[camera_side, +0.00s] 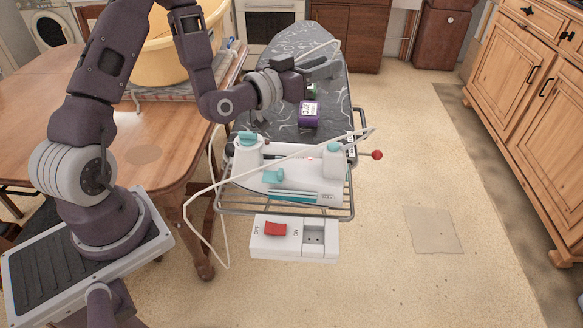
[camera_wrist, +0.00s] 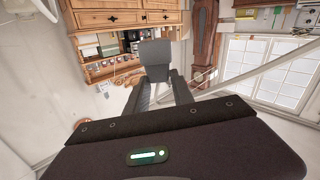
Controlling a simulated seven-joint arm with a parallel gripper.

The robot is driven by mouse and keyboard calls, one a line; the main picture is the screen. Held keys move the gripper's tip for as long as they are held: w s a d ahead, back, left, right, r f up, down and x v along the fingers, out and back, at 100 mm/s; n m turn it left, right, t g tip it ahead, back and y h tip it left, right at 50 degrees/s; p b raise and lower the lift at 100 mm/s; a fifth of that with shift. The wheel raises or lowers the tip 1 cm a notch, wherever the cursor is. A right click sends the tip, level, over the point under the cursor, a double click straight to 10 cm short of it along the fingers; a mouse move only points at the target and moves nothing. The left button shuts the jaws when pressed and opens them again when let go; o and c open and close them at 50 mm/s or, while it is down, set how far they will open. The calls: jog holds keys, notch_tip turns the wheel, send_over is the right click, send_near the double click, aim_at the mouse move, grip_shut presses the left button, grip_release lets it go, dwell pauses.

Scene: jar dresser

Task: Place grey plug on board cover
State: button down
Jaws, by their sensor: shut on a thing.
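My gripper (camera_side: 320,70) is held over the far half of the ironing board in the side view, pointing right. In the wrist view its two dark fingers (camera_wrist: 162,92) are closed around a grey block, which looks like the grey plug (camera_wrist: 155,53). A white cord loops near the gripper in the side view. The plug is hard to tell from the fingers there. The board cover (camera_side: 338,108) is dark grey with white line patterns and lies below the gripper. I cannot tell the exact gap between plug and cover.
A small purple box (camera_side: 309,115) stands on the cover below my gripper. A socket block with a red switch (camera_side: 275,229) hangs in front. A wooden table (camera_side: 165,125) with a yellow tub (camera_side: 165,55) is left.

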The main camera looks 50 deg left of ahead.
jog(key=w, duration=0.1)
jog(key=w+a+f+m+h, duration=0.1)
jog(key=w+h, duration=0.1)
jog(key=w, duration=0.1)
jog(key=shift+a+f+m, duration=0.3)
jog(key=shift+a+f, duration=0.05)
jog(key=a+f+m+h, duration=0.1)
jog(key=f, duration=0.4)
jog(key=w+f+m+g+h, duration=0.1)
jog(key=f+h, duration=0.1)
jog(key=f, duration=0.4)
jog(key=w+a+f+m+h, duration=0.1)
jog(key=f, duration=0.4)
jog(key=shift+w+a+f, duration=0.15)
jog(key=shift+a+f, duration=0.15)
